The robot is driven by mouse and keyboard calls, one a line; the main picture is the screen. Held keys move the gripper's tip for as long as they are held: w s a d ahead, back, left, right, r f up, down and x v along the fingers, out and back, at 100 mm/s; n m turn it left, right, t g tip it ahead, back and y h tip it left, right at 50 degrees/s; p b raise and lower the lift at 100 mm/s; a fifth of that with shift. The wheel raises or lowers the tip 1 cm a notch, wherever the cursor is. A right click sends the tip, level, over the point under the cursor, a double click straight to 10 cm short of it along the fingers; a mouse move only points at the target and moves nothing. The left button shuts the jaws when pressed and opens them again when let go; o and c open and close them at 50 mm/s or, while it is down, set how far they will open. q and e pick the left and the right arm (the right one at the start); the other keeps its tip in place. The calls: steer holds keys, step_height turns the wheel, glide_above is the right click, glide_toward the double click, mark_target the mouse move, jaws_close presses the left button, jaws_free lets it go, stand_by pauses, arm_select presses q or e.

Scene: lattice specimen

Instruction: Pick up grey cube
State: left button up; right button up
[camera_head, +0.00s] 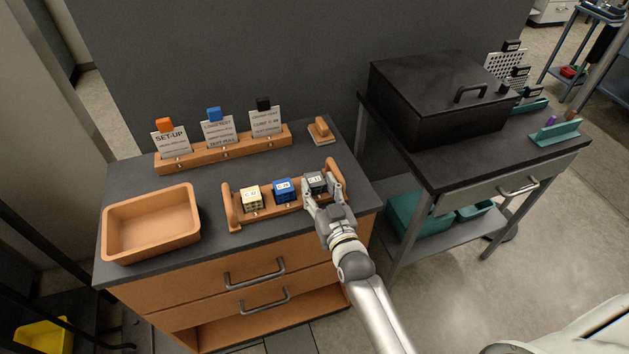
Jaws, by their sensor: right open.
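The grey cube (316,181) sits at the right end of a wooden rack (268,212) on the dark-topped cabinet. Its front carries a small label. My right gripper (322,196) is open at the grey cube, with its fingers at the cube's near side and reaching toward its sides. The fingers hide the lower part of the cube, and I cannot tell whether they touch it. A blue cube (284,190) and a cream cube (251,198) stand to its left in the same rack. My left gripper is not in view.
An empty wooden tray (150,246) stands at the left of the cabinet top. A card holder (225,148) with several signs stands behind the rack. A small wooden block (321,130) lies at the back right. A black box (440,95) stands on the right-hand table.

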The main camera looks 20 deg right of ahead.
steer(key=shift+w, duration=0.4)
steer(key=c, duration=0.6)
steer(key=shift+r, duration=0.2)
steer(key=shift+r+p, duration=0.9)
steer(key=shift+p, duration=0.15)
steer(key=s+a+r+p, duration=0.3)
steer(key=s+r+p, duration=0.8)
steer(key=s+p, duration=0.2)
steer(key=shift+s+a+p, duration=0.2)
steer(key=shift+s+p, duration=0.15)
steer(key=shift+p, duration=0.55)
